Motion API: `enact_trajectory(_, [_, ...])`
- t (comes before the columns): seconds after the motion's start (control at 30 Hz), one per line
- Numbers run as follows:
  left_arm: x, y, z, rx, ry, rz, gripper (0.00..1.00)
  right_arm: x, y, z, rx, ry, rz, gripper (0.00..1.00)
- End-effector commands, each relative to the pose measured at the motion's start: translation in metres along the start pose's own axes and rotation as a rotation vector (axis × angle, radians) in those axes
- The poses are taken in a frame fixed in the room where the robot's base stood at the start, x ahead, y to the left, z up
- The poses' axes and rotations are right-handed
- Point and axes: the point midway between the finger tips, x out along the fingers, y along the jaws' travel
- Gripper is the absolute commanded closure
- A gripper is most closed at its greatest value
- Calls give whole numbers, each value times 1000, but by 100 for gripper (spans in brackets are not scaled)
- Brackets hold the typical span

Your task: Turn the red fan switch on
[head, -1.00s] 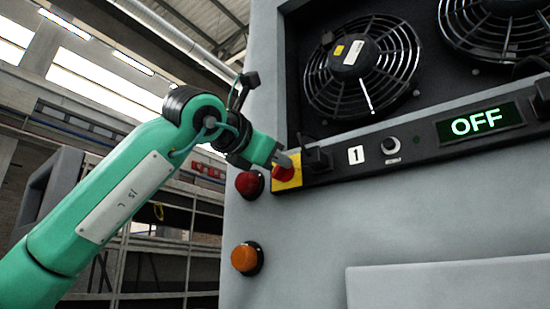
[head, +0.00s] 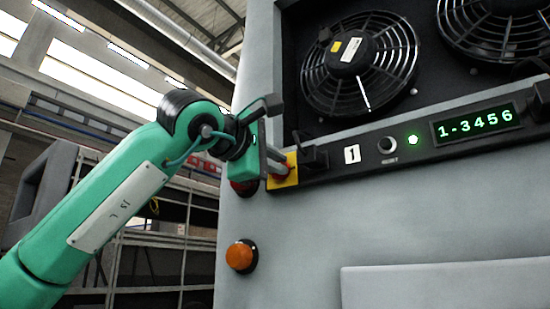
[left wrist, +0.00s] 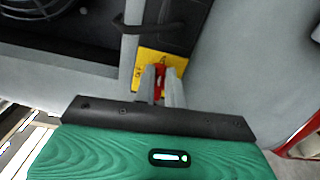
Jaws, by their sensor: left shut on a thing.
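The red fan switch (head: 281,173) sits on a yellow plate (head: 291,178) at the left end of the black control strip. My left gripper (head: 277,163) is at the switch, coming in from the left. In the left wrist view the two grey fingers (left wrist: 161,86) are shut on the red switch knob (left wrist: 159,84), in front of the yellow plate (left wrist: 148,57). The fingers hide part of the knob. The display (head: 477,124) reads "1-3456" in green, and a green light (head: 413,140) glows beside it. My right gripper is out of view.
A fan (head: 358,64) sits behind a round grille above the strip. A small knob (head: 387,145) and a "1" label (head: 352,154) are on the strip. An orange button (head: 241,256) is on the grey panel below. A red button (head: 243,188) is partly hidden behind my gripper.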

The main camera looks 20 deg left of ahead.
Motion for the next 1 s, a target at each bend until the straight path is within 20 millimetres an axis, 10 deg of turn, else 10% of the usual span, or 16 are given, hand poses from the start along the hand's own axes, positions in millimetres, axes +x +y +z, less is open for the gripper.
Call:
enact_trajectory(0.77, [0, -3, 0, 100, -1, -2, 100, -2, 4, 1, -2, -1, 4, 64])
enact_trajectory(0.87, [0, -3, 0, 100, -1, -2, 71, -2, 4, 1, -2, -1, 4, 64])
enact_trajectory(1.0, [0, -3, 0, 99, 0, -1, 66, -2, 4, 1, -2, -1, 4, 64])
